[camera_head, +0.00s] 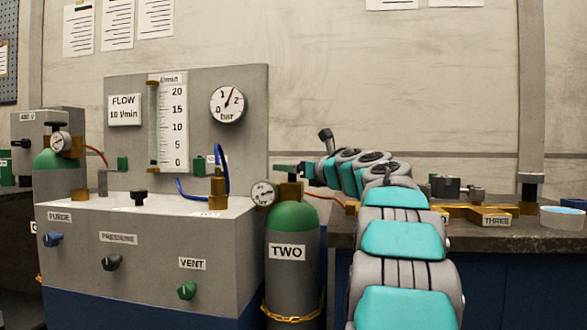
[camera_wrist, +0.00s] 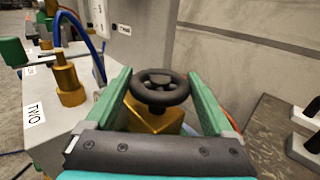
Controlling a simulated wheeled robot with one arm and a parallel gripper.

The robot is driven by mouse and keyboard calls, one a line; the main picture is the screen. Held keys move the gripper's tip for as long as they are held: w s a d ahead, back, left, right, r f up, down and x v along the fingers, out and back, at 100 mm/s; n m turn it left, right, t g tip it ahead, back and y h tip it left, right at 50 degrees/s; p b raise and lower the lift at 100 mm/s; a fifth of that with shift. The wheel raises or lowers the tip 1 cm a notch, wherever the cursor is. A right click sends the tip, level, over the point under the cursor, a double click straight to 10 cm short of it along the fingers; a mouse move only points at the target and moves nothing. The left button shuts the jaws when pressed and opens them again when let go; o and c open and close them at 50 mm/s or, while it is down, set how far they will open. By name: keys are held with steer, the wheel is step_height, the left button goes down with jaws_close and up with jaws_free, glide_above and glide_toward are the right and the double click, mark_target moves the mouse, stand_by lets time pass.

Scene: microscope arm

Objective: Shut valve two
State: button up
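In the wrist view a black handwheel (camera_wrist: 158,88) sits on a brass body (camera_wrist: 152,120). My gripper (camera_wrist: 157,75) is open, its green fingers on either side of the wheel with a gap showing at each side. In the head view my gripper (camera_head: 287,169) is at the top of this cylinder and hides the wheel.
The console (camera_head: 150,245) at left carries knobs, a flow panel (camera_head: 185,110) and a brass fitting (camera_head: 217,187) with a blue hose. A small TWO label (camera_wrist: 33,113) shows near that fitting in the wrist view. The bench (camera_head: 500,237) at right holds brass parts.

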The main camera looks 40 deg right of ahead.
steer(key=c, duration=0.7)
steer(key=shift+c, duration=0.2)
